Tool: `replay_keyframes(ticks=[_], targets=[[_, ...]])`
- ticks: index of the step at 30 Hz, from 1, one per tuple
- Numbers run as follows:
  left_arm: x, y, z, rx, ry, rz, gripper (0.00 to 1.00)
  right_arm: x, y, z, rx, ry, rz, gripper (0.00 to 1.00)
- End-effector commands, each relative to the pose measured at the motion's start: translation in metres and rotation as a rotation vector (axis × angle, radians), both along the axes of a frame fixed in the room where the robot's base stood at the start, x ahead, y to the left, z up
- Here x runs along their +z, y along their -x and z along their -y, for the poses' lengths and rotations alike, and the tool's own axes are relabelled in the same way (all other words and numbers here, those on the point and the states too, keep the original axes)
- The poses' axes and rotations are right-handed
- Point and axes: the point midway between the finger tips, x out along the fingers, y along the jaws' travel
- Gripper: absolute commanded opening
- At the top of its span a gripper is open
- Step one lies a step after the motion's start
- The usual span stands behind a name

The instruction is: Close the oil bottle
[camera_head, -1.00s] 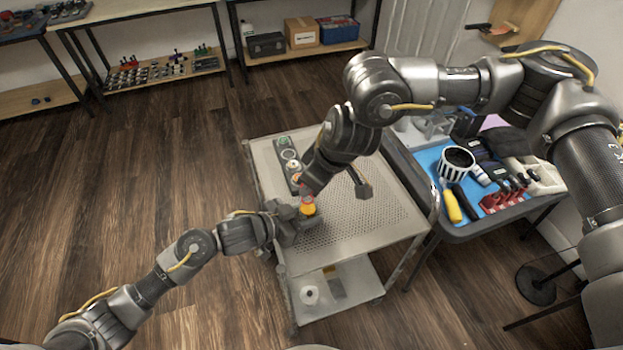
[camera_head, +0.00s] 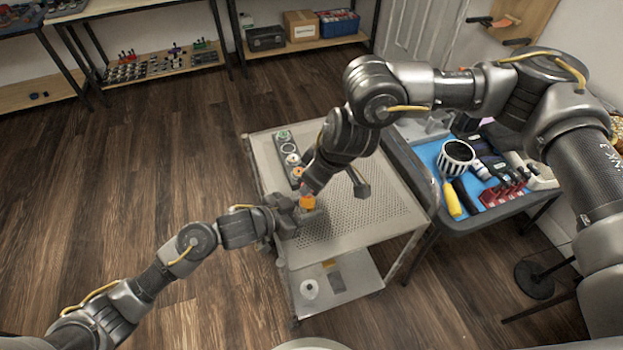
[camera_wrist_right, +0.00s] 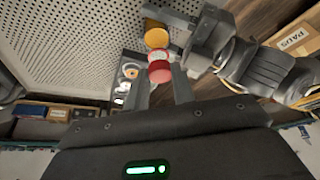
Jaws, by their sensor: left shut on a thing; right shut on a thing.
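The oil bottle (camera_head: 307,202) is a small orange bottle above the perforated top of the cart. It also shows in the right wrist view (camera_wrist_right: 156,38). My left gripper (camera_head: 292,217) is shut on the bottle from the left; it also shows in the right wrist view (camera_wrist_right: 180,32). My right gripper (camera_wrist_right: 161,80) is shut on a red cap (camera_wrist_right: 160,72), in line with the bottle's mouth. A pale and red band lies between cap and orange body; I cannot tell whether the cap is seated. In the head view my right arm mostly hides the cap.
The metal cart (camera_head: 385,222) has a panel with round parts (camera_head: 284,150) at its far left. A blue-topped table (camera_head: 430,155) to the right holds a striped cup (camera_head: 457,160), a yellow-handled tool (camera_head: 452,200) and red clamps. Open wooden floor lies left.

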Motion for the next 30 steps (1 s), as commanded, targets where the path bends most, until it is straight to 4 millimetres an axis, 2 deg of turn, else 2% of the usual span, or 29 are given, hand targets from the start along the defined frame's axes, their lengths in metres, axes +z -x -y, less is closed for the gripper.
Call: replay_keyframes(ticks=[26,30], targets=[[0.000,0.000,0.000,0.000,0.000,0.000,0.00,-0.011,0.000,0.000,-0.003,0.000,0.000,0.04],[0.000,0.000,0.000,0.000,0.000,0.000,0.00,-0.012,0.003,-0.002,-0.111,0.004,-0.005,0.04]])
